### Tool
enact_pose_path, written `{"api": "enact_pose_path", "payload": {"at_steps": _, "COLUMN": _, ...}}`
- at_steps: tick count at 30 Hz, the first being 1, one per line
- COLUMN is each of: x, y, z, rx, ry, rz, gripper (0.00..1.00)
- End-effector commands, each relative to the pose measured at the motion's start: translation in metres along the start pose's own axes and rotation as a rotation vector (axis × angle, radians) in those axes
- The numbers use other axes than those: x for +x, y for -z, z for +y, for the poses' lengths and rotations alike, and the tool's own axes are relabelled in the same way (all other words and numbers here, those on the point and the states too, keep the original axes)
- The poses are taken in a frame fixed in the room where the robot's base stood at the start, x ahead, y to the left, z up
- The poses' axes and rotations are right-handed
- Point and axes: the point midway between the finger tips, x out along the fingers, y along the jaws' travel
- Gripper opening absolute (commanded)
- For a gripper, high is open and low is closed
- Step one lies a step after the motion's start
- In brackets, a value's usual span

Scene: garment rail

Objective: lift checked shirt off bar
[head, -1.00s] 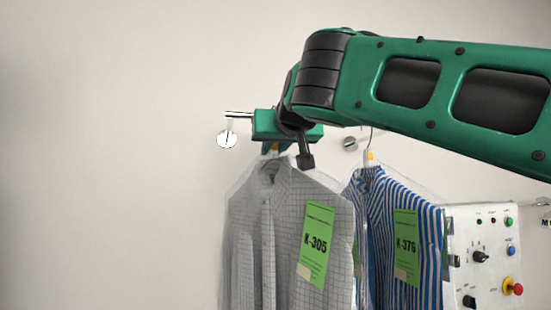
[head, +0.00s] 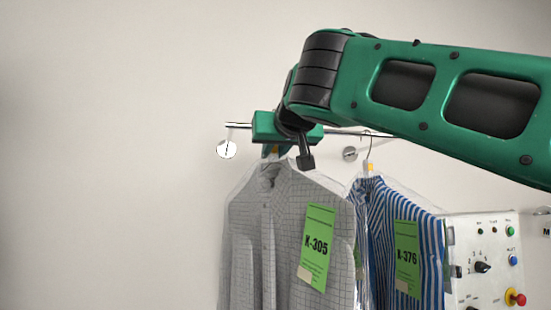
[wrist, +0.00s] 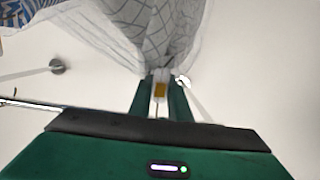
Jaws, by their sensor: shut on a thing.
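The checked shirt (head: 255,235) is grey-white, under a clear cover with a green K-305 tag. It hangs upright below my gripper (head: 271,149) in the head view. In the wrist view my gripper (wrist: 160,98) is shut on the hanger neck, with its yellow piece (wrist: 160,90) between the green fingers and the checked shirt (wrist: 160,35) beyond. The metal bar (head: 238,125) passes behind my gripper; it also shows at the left in the wrist view (wrist: 25,104). The hook top is hidden, so I cannot tell whether it touches the bar.
A blue-striped shirt (head: 377,230) with a green K-376 tag hangs from the bar close on the right, partly behind the checked shirt. A control panel (head: 485,262) stands at the lower right. The wall left of the bar's end is clear.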

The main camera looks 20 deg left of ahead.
Motion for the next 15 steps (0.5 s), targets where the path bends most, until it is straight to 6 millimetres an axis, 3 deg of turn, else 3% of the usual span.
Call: {"api": "enact_pose_path", "payload": {"at_steps": 15, "x": -0.028, "y": -0.003, "z": 0.000, "rx": 0.001, "ry": 0.001, "rz": 0.001, "gripper": 0.00}}
